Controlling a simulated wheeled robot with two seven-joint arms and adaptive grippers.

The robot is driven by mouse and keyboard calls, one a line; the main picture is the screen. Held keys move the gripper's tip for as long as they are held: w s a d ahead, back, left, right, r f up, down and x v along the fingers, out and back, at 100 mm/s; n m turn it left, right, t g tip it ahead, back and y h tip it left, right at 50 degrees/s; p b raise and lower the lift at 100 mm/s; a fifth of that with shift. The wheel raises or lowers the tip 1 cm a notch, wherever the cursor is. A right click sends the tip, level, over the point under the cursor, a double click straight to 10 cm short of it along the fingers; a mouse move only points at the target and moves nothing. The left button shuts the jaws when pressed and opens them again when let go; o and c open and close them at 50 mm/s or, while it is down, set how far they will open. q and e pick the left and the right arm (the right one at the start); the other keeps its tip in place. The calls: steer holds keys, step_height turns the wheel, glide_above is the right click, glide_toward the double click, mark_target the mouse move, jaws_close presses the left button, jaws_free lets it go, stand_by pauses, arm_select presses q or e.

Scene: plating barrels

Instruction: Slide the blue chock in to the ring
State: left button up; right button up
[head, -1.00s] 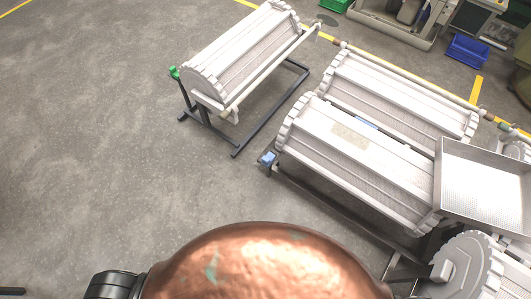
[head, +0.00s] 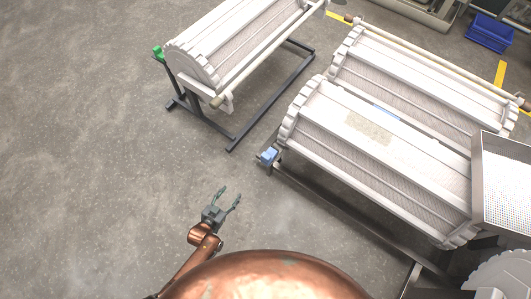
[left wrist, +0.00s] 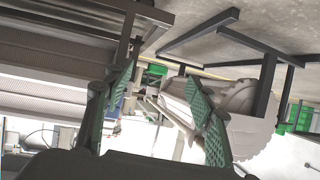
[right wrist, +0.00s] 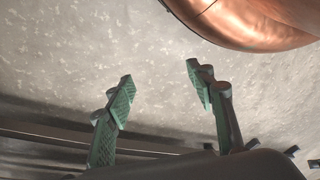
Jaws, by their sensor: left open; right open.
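The blue chock (head: 268,155) sits at the left end of the near barrel's frame, beside the barrel's toothed end ring (head: 294,112). My left gripper (head: 231,193) is open and empty over bare floor, below and left of the chock and apart from it. In the left wrist view its green pads (left wrist: 162,95) stand wide with nothing between them. My right gripper (right wrist: 160,85) is open and empty in the right wrist view. It does not show in the head view. The chock cannot be made out clearly in either wrist view.
A second white barrel (head: 225,50) with a green chock (head: 158,53) stands on a dark frame at upper left. Another barrel (head: 425,75) lies behind the near one (head: 385,150). A metal tray (head: 505,175) is at right. The floor at left is clear.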

arm_select(q)
steer(key=w+d+r+m+t+h+b, duration=0.1)
steer(key=w+d+r+t+h+b, duration=0.2)
steer(key=w+d, duration=0.35)
steer(key=h+b, duration=0.2)
steer(key=b, duration=0.2)
glide_toward(264, 159)
steer(key=shift+m, duration=0.3)
steer(key=x, duration=0.4)
steer(key=shift+f, duration=0.2)
arm_select(e)
steer(key=w+a+r, duration=0.2)
steer(key=w+r, duration=0.3)
steer(key=r, duration=0.2)
arm_select(q)
steer(key=b+x, duration=0.2)
steer(key=x, duration=0.4)
steer(key=shift+w+d+b, duration=0.25)
steer(key=shift+w+b, duration=0.05)
steer(key=shift+w+d+r, duration=0.2)
steer(key=shift+w, duration=0.15)
arm_select(e)
steer(key=shift+w+a+f+m+t+y, duration=0.3)
steer(key=shift+w+a+f+t+y, duration=0.5)
steer(key=shift+w+a+f+t, duration=0.9)
arm_select(q)
jaws_close()
